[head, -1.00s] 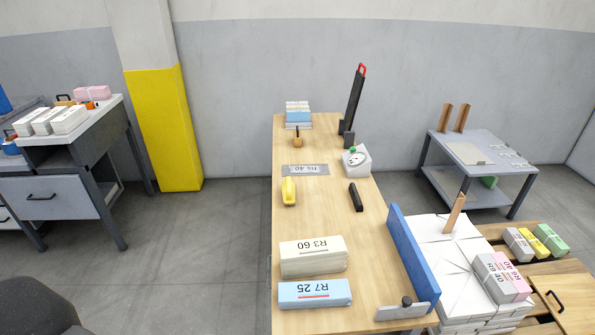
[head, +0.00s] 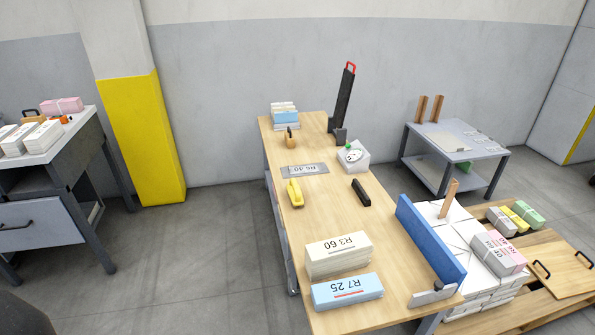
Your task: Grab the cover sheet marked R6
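A grey cover sheet with a pale label (head: 305,170), its print reading like R6 40, lies flat on the wooden table (head: 330,213) past the middle. The print appears upside down from here. A yellow tool (head: 294,193) lies just in front of the sheet, and a white block with a drawn face (head: 353,157) stands to its right. Neither of my grippers is in view.
Paper stacks R3 60 (head: 338,256) and R7 25 (head: 347,291) sit at the near end. A blue board (head: 431,241) stands along the right edge. A black bar (head: 360,193) lies mid-table. Floor left of the table (head: 215,250) is clear.

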